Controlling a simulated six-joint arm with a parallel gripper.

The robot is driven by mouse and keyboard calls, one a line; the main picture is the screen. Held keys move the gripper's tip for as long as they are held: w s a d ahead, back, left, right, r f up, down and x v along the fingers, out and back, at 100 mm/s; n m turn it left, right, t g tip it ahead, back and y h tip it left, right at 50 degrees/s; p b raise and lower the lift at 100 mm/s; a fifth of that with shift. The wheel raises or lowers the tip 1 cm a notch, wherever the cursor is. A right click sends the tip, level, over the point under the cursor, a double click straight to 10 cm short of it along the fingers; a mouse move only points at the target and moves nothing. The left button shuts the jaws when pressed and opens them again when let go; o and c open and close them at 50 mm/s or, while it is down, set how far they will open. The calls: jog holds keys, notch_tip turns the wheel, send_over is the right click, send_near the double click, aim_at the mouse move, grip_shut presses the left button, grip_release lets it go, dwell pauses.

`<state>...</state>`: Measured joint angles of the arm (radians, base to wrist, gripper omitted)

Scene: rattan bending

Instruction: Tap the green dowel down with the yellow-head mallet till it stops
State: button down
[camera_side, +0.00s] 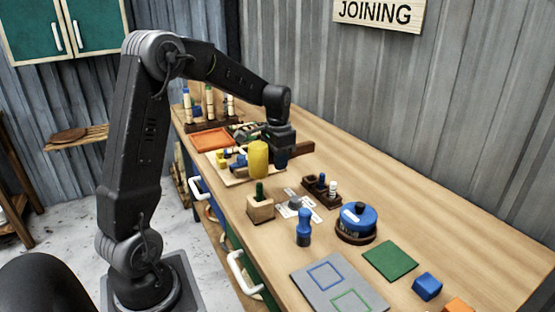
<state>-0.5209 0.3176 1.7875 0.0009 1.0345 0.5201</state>
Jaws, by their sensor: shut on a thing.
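The green dowel (260,189) stands upright in a pale wooden block (260,209) on the bench, with part of it showing above the block's top. My gripper (281,158) is shut on the yellow-head mallet. The mallet's yellow head (258,159) shows just left of my gripper, directly above the dowel in the picture. A narrow gap shows between head and dowel top; the true distance in depth is unclear.
A dark rack (321,190) with small pegs, a blue-topped round item (357,220) and a blue peg-like piece (304,228) stand right of the block. An orange tray (211,139) lies behind. A green mat (390,261) lies at the front right.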

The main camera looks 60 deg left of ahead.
notch_tip(320, 180, down, 3)
jog(key=shift+f, duration=0.15)
jog(key=shift+r, duration=1.8)
jog(key=shift+f, duration=0.4)
jog(key=shift+f, duration=0.1)
